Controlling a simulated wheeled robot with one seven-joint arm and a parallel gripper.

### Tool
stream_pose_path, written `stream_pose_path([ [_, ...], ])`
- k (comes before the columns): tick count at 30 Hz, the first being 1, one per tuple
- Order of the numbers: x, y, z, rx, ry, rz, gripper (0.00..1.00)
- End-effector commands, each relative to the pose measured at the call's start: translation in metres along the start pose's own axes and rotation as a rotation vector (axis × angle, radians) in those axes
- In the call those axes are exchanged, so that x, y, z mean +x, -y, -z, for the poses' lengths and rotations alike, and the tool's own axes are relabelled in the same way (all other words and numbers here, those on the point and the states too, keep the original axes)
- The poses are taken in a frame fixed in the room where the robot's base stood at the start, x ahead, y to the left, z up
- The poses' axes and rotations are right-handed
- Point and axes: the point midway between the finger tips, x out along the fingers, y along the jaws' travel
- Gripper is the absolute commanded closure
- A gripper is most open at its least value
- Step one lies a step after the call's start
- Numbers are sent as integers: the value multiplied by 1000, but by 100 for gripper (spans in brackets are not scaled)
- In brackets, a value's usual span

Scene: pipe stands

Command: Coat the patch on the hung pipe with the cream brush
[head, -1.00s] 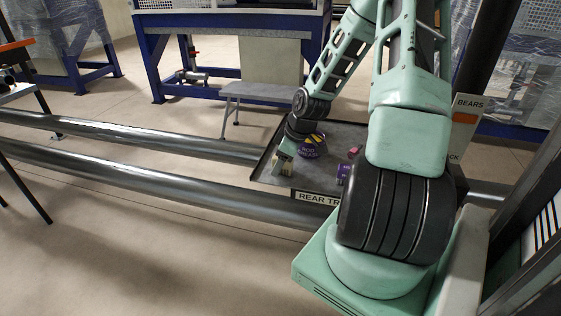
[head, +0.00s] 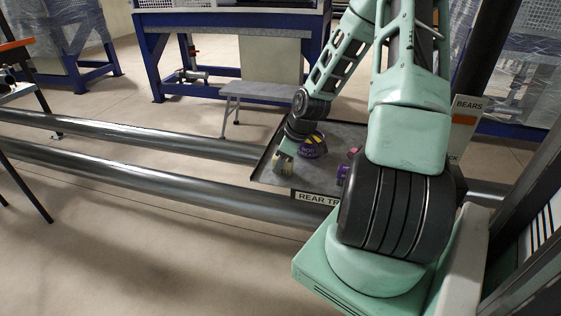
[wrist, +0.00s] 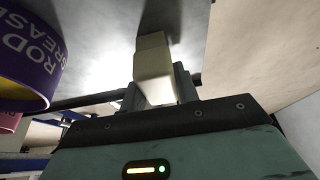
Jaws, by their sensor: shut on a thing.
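The cream brush (wrist: 152,65) shows as a pale block between the fingers of my gripper (wrist: 158,88) in the wrist view. In the head view the brush (head: 284,170) is at the near left corner of the dark tray (head: 322,182), with my gripper (head: 285,158) over it. My gripper is shut on the brush. I cannot tell whether the brush still touches the tray. Two long grey pipes (head: 130,133) (head: 150,178) run across the left of the head view. No patch can be made out on them.
A purple rod grease tin (head: 313,147) stands right beside my gripper, and it fills the left of the wrist view (wrist: 28,55). A pink item (head: 353,152) and another purple item (head: 342,173) are farther right on the tray. A grey bench (head: 262,92) stands behind.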

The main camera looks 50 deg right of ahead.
Motion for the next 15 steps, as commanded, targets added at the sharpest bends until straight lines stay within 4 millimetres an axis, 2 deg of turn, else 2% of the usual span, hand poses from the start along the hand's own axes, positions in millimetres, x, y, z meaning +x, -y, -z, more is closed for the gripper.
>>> stream_pose_path([
  [15, -42, 0, 18, 0, 0, 0, 96],
])
